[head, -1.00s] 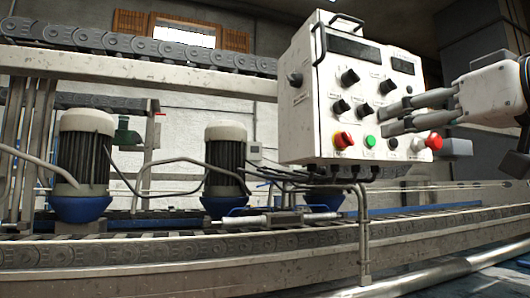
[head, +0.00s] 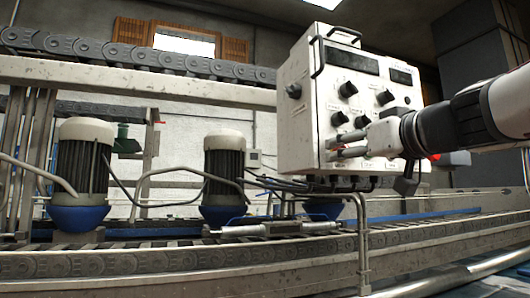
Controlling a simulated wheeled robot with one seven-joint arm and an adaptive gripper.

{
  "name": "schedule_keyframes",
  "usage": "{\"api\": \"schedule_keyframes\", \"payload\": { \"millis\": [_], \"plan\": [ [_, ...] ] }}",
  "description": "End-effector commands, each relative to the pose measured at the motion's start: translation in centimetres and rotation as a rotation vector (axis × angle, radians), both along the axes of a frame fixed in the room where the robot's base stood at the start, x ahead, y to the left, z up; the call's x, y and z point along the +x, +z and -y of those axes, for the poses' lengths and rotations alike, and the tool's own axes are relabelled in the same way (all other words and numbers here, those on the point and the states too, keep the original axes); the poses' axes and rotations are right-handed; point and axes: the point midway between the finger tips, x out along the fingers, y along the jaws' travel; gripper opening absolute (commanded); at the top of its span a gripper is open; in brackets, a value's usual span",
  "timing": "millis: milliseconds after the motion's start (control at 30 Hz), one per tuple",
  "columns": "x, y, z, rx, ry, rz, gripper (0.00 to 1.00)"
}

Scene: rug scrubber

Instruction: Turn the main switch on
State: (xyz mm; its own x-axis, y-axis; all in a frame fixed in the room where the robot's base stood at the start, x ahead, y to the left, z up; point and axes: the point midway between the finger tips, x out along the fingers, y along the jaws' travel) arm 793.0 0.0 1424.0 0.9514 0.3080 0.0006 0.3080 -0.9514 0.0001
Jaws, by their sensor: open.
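The white control box (head: 303,140) stands right of centre, with black knobs on its front, such as one upper knob (head: 348,89), and a black side knob (head: 294,91). The labels are too small to read, so I cannot be sure which control is the main switch. My gripper (head: 334,149) is open at the lower left of the front panel, its two fingers pointing left. Bits of red show around the fingertips, where the red-and-yellow switch sits. I cannot tell whether the fingers touch it. My gripper and wrist hide the green button and most of the lower row.
A metal conveyor frame (head: 200,262) runs along the front below the box. Two motors with white caps and blue bases (head: 80,218) stand at the left. Black cables (head: 300,184) hang under the box. A post (head: 363,240) stands below it.

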Motion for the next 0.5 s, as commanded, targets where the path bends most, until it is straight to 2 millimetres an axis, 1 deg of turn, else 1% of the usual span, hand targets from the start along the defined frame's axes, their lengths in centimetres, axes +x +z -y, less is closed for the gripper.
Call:
{"api": "schedule_keyframes", "payload": {
  "millis": [167, 200, 267, 300, 400, 500],
  "plan": [
    [0.0, -0.01, 0.01, 0.0, 0.0, 0.0, 0.47],
    [0.0, -0.01, 0.01, 0.0, 0.0, 0.0, 0.42],
    [-0.01, -0.01, 0.01, 0.0, 0.0, 0.0, 0.29],
    [-0.01, -0.01, 0.01, 0.0, 0.0, 0.0, 0.2],
    [0.0, -0.01, 0.02, 0.0, 0.0, 0.0, 0.0],
    [-0.01, -0.01, 0.03, 0.0, 0.0, 0.0, 0.0]
  ]
}}
